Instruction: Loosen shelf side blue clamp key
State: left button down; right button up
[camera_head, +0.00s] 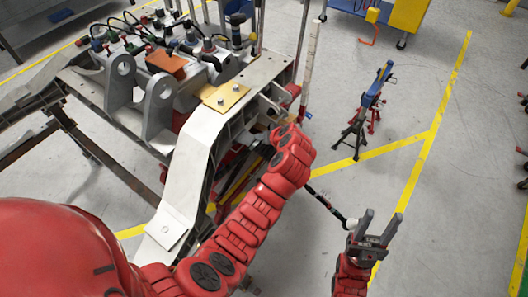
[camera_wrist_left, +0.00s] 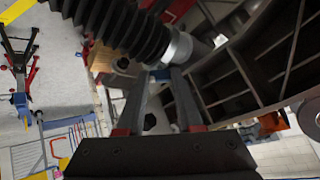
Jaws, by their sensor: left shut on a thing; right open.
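The blue clamp key (camera_wrist_left: 160,74) shows as a small blue piece between the fingertips of my left gripper (camera_wrist_left: 160,76) in the left wrist view. The fingers are closed in on it, and most of it is hidden. A black ribbed bellows with a silver ring (camera_wrist_left: 178,48) is right by the fingertips. In the head view my red left arm reaches to the near right end of the chassis fixture (camera_head: 190,160), and the arm hides that gripper and the key. My right gripper (camera_head: 383,214) is open and empty, pointing up over bare floor, apart from the fixture.
The chassis frame's dark ribbed underside (camera_wrist_left: 235,75) is close to the right of my left gripper. A yellow cabinet (camera_head: 408,14) is at the back. The grey floor at right is mostly clear.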

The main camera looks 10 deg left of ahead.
pick_arm(q)
jog(key=n+y+b, duration=0.1)
jog(key=n+b, duration=0.1)
jog(key=b, duration=0.3)
jog(key=n+g+b, duration=0.1)
jog(key=n+b, duration=0.2)
jog(key=b, duration=0.2)
jog(key=n+g+y+b, duration=0.1)
jog(key=n+b, duration=0.1)
jog(key=b, duration=0.3)
jog(key=shift+w+d+f+n+y, duration=0.2)
jog(key=shift+w+f+n+y, duration=0.05)
jog(key=shift+f+n+y, duration=0.05)
jog(key=shift+r+n+b, duration=0.3)
jog(key=shift+n+b, duration=0.3)
jog(key=shift+b, duration=0.3)
jog(key=c, duration=0.6)
grip_release()
jog(key=shift+o, duration=0.2)
jog(key=p+v, duration=0.2)
jog(key=v, duration=1.5)
jog(key=shift+w+d, duration=0.25)
jog(key=shift+d, duration=0.05)
jog(key=shift+r, duration=0.1)
jog(key=shift+d, duration=0.1)
